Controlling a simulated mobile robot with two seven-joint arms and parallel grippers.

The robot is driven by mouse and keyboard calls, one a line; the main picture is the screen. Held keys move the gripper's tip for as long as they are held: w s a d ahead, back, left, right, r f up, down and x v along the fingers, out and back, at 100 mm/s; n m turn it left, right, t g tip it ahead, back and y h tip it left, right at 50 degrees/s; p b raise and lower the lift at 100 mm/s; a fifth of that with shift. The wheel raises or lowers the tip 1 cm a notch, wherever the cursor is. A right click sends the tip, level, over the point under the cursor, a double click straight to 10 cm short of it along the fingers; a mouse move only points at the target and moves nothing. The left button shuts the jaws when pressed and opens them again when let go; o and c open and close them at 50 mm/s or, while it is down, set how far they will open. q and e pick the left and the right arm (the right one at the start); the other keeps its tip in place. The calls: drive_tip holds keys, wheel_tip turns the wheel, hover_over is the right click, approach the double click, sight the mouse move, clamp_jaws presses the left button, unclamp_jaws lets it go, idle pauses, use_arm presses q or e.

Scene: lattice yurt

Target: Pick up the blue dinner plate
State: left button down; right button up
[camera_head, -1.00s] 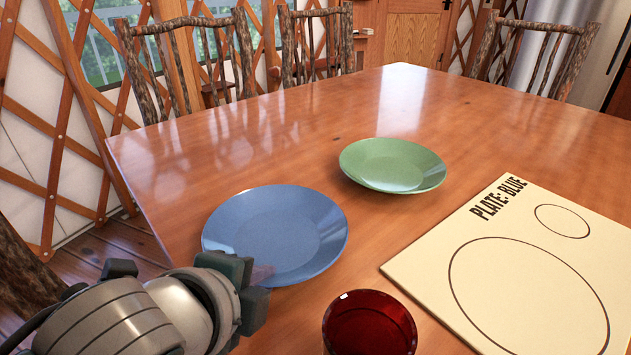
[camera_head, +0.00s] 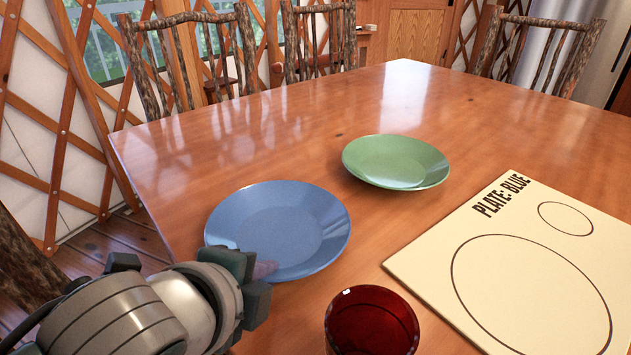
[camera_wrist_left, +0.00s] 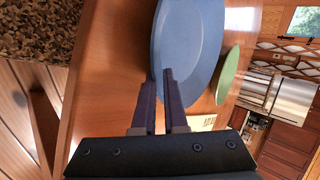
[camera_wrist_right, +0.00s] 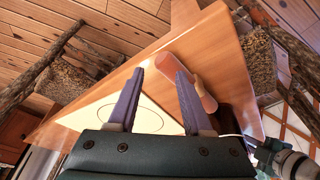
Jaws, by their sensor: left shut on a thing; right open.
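The blue dinner plate (camera_head: 280,228) lies on the wooden table near its left edge, in the head view. My left gripper (camera_head: 258,278) is at the plate's near rim, shut on it. In the left wrist view the plate (camera_wrist_left: 190,45) reaches down to the fingertips (camera_wrist_left: 160,82), with its rim between them. The plate looks about level; I cannot tell whether it is clear of the table. My right gripper (camera_wrist_right: 160,85) is open and empty in the right wrist view, with the cream mat beyond its fingers.
A green plate (camera_head: 396,161) lies right of the blue one. A red glass (camera_head: 371,322) stands at the near edge of view. A cream mat (camera_head: 430,262) marked "PLATE: BLUE" with drawn outlines lies at right. The table's far part (camera_head: 300,115) is clear. Several rustic chairs stand around.

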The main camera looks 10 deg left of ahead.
use_arm(q)
wheel_tip(320, 180, up, 20)
drive_tip(key=p, duration=2.2)
use_arm(e)
wheel_tip(320, 180, up, 22)
